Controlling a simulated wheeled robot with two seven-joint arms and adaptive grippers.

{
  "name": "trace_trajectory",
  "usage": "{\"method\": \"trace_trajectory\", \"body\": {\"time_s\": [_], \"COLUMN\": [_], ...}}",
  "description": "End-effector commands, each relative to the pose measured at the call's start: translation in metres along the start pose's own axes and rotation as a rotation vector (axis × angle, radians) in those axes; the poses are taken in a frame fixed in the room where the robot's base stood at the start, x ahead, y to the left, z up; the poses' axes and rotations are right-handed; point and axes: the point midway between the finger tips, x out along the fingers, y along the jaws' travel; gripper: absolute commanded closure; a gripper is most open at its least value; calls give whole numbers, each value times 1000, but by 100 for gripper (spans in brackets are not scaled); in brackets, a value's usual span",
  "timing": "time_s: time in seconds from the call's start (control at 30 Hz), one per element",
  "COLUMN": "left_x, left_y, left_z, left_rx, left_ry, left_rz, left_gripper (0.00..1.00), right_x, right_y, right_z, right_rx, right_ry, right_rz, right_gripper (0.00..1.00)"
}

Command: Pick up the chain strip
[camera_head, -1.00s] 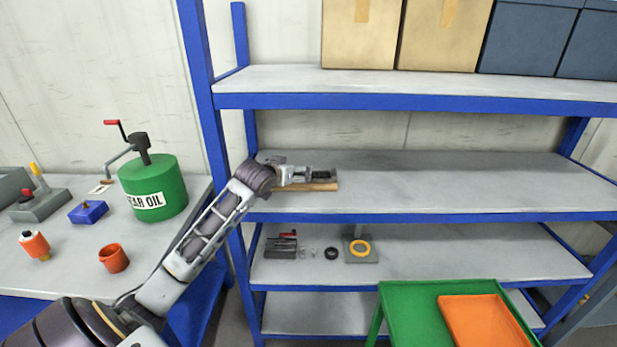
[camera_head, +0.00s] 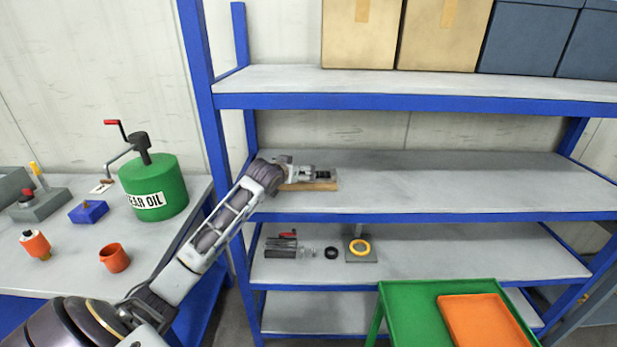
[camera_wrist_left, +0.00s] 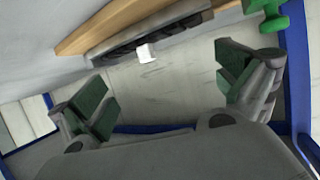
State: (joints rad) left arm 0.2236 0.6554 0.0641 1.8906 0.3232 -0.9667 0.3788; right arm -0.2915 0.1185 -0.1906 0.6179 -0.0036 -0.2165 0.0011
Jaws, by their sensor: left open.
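The chain strip (camera_wrist_left: 150,38), a dark segmented strip, lies along a wooden board (camera_wrist_left: 105,24) in the left wrist view. A small white piece (camera_wrist_left: 147,53) sits at its edge. In the head view the board (camera_head: 318,187) rests on the middle shelf at its left end, and my gripper largely covers the strip. My left gripper (camera_head: 322,172) is over the board. In the left wrist view its green-padded fingers (camera_wrist_left: 166,85) are spread wide, with nothing between them, and the strip is beyond the fingertips. My right gripper is not in view.
A blue upright (camera_head: 211,130) stands close to my left arm. The middle shelf (camera_head: 450,185) is clear to the right. The lower shelf (camera_head: 480,255) holds small parts, including a yellow ring (camera_head: 360,247). A green table (camera_head: 405,310) with an orange tray (camera_head: 480,318) is in front.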

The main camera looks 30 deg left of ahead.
Motion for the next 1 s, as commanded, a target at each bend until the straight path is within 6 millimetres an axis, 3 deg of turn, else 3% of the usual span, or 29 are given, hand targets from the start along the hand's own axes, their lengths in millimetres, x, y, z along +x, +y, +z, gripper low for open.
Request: {"method": "trace_trajectory", "body": {"time_s": [0.37,0.63,1.0], "left_x": [26,46,50], "left_y": [2,2,3], "left_z": [3,4,4], "left_rx": [-1,0,0], "left_ry": [-1,-1,0], "left_rz": [0,1,1], "left_gripper": [0,0,0], "right_x": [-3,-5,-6], "right_y": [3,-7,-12], "right_z": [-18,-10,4], "right_rx": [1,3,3], "right_ry": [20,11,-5], "right_rz": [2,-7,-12], "right_gripper": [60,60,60]}}
